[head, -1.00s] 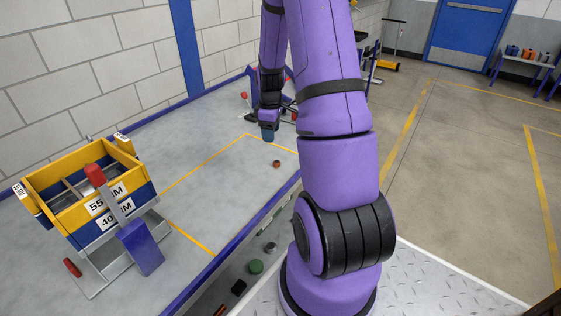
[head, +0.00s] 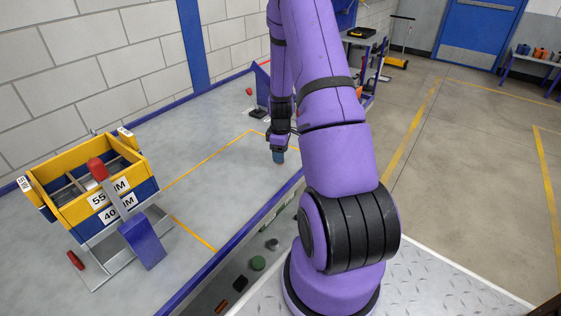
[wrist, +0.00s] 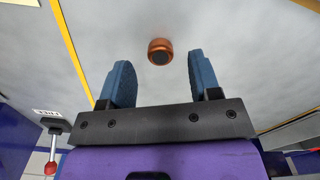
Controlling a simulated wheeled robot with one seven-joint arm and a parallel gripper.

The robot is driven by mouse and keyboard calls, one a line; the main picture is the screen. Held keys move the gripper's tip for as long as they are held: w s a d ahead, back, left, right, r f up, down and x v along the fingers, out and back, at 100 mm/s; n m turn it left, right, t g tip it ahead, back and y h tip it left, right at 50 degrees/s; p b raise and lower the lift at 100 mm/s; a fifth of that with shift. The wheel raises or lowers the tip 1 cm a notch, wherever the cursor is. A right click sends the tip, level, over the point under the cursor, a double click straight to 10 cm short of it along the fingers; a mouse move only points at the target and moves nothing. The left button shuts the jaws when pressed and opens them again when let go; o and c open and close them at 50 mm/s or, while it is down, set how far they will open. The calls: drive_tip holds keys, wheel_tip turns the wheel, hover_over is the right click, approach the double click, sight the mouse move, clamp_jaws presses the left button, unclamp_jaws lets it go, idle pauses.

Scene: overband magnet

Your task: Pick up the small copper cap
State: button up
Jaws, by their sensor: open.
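The small copper cap (wrist: 160,51) is a round copper-brown piece with a dark centre, lying on the grey table top. In the wrist view it is in line with the gap between my blue fingertips, slightly beyond them, with nothing touching it. My gripper (wrist: 161,68) is open and empty, fingers spread wider than the cap. In the head view my gripper (head: 278,157) points down over the table near its front edge, and its fingers largely hide the cap. I cannot tell the exact height above the table.
A yellow and blue sorting box (head: 90,190) on a metal stand is at the left. A yellow line (head: 205,165) marks the table. A trough with several small pieces, one a green disc (head: 258,263), runs along the front edge. The table around the cap is clear.

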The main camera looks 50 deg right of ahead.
drive_tip(key=shift+f, duration=1.25)
drive_tip(key=shift+c, duration=0.4)
drive_tip(key=c, duration=0.9)
drive_tip(key=shift+r, duration=0.15)
